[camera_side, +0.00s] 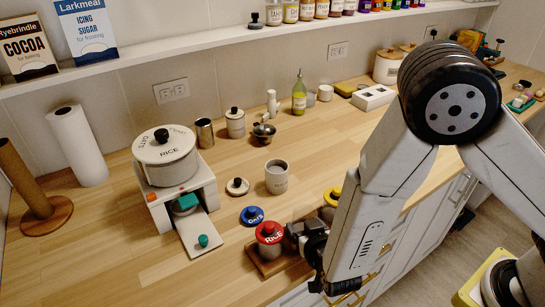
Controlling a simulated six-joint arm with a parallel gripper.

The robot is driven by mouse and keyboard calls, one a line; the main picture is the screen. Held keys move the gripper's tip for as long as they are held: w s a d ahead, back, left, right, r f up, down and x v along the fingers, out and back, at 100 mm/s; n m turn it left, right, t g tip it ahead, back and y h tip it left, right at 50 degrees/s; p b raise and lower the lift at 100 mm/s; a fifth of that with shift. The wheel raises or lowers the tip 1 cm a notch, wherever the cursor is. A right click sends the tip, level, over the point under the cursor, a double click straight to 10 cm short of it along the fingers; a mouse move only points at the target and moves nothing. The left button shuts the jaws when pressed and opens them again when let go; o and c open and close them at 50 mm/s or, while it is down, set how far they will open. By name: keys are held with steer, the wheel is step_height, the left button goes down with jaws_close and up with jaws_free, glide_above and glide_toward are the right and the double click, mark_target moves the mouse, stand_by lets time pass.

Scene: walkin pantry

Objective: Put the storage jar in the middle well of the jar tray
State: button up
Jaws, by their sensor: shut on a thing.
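The jar tray (266,275) is a wooden tray at the counter's front edge, partly hidden by my arm. A red-lidded jar marked RICE (269,237) stands upright at its left end. A yellow-lidded jar (333,197) shows farther right, behind my gripper. My gripper (297,233) is low, just right of the red-lidded jar, between it and the yellow-lidded one. It is shut on the storage jar, which is mostly hidden by the gripper and arm. The middle well is hidden too, so I cannot tell whether the jar touches its floor.
A blue lid (252,215), a pale knobbed lid (238,186) and an open grey jar (277,178) stand near the tray. A shelf (230,37) runs along the wall.

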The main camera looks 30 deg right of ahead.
steer(key=shift+f, duration=0.25)
steer(key=o, duration=1.1)
steer(key=shift+o, duration=0.8)
steer(key=shift+f, duration=0.1)
steer(key=shift+s+d+r, duration=0.1)
steer(key=shift+r, duration=0.1)
steer(key=shift+s+r, duration=0.1)
steer(key=shift+s, duration=0.05)
steer(key=shift+v, duration=3.6)
steer(key=shift+r, duration=0.1)
